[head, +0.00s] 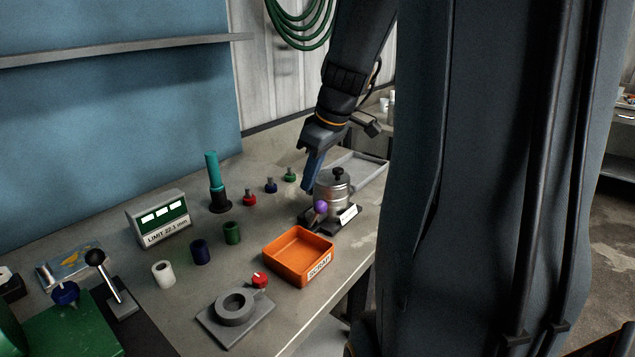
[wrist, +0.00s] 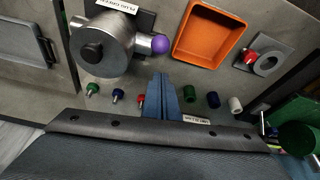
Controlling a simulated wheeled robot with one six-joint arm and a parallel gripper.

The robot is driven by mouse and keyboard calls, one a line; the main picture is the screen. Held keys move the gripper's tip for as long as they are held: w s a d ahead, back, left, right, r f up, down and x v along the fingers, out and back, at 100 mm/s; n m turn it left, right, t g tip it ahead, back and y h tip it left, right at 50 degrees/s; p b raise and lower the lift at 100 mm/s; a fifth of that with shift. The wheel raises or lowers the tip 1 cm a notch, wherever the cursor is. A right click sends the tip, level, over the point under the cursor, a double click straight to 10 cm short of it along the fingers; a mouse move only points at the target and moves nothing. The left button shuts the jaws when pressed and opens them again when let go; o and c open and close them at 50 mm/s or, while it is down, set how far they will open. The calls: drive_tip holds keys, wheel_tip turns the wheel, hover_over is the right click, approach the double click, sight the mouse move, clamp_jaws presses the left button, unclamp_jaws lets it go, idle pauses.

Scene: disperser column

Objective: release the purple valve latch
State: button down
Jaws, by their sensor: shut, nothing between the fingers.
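The purple valve latch shows as a purple ball knob (head: 320,207) on the side of a metal pot (head: 332,183) with a black lid knob. In the wrist view the purple knob (wrist: 160,44) sits beside the pot's wall, with a short grey piece joining them. My gripper (head: 308,188) has blue fingers pressed together and empty, pointing down beside the pot. In the wrist view the fingertips (wrist: 162,77) lie just below the purple knob in the picture, apart from it. The pot stands on a dark base with a white label (head: 348,213).
An orange SCRAP tray (head: 275,260) lies near the pot. A teal post (head: 212,170), a LIMIT gauge (head: 160,219), several cylinders and a grey ring fixture (head: 235,308) occupy the bench's left.

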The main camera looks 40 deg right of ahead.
drive_tip(key=s+d+r+b, duration=0.1)
drive_tip(key=s+d+r, duration=0.1)
drive_tip(key=s, duration=0.4)
drive_tip(key=shift+s+d+r+b, duration=0.35)
drive_tip(key=shift+d+r+b, duration=0.05)
drive_tip(key=shift+r, duration=0.4)
